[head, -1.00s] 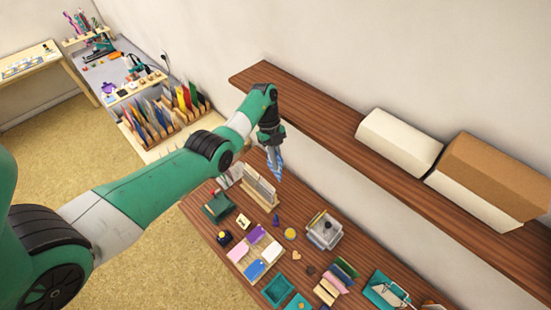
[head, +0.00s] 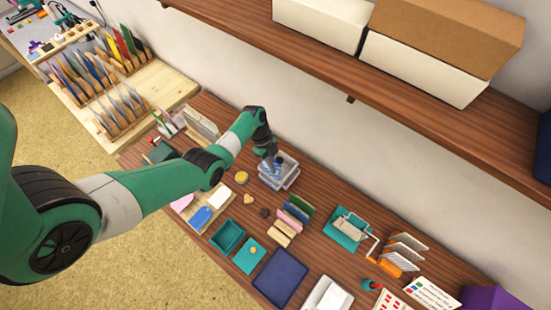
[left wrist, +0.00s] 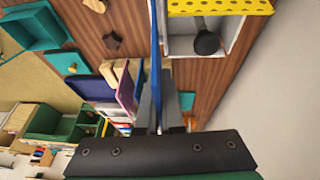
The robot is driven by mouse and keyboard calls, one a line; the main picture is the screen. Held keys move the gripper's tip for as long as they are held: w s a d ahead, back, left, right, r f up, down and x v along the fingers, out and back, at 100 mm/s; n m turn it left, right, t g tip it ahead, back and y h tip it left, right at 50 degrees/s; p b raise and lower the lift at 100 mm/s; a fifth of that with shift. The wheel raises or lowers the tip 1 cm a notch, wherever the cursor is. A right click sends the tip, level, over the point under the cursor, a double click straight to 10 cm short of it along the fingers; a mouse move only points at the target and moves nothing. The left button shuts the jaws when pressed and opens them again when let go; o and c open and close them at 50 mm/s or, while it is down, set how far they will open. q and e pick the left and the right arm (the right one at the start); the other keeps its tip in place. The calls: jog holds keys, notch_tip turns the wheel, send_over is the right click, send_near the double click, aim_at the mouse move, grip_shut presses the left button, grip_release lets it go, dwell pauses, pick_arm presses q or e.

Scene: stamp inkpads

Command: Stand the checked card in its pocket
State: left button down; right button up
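My left gripper (head: 270,157) is above the clear box (head: 291,183) near the wall. In the left wrist view its fingers (left wrist: 157,112) are closed around a thin blue card (left wrist: 155,45), seen almost edge-on. I cannot make out checks on its face, so I cannot confirm it is the checked card. In the head view its bluish face (head: 274,166) shows just below the fingers. Upright pieces stand in a row of pink, green and tan (head: 291,212), and a slotted rack (head: 201,124) stands at the back left. I cannot tell which pocket is the card's. My right gripper is out of view.
A teal tray (head: 227,236), a navy pad (head: 281,278) and a teal stand with a metal frame (head: 346,229) lie on the table. An orange rack of white cards (head: 404,250) is further right. A shelf (head: 380,100) with boxes overhangs the wall side.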

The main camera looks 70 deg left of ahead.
aim_at(272, 176)
pick_arm(q)
jog(key=shift+s, duration=0.25)
jog(key=shift+p, duration=0.3)
notch_tip(272, 176, down, 6)
jog(key=b, duration=0.5)
jog(key=shift+f, duration=0.15)
jog(key=shift+s+f, duration=0.1)
jog(key=shift+f, duration=0.25)
jog(key=shift+f+b, duration=0.15)
jog(key=shift+b, duration=0.15)
jog(key=c, duration=1)
grip_release()
jog(key=shift+s+d+r+p, duration=0.1)
jog(key=shift+r+p, duration=0.8)
jog(key=shift+p, duration=0.1)
jog(key=shift+w+r+p, duration=0.2)
jog(key=shift+r+p, duration=0.75)
jog(key=shift+r, duration=0.15)
jog(key=shift+r+p, duration=1.3)
jog(key=shift+p, duration=0.05)
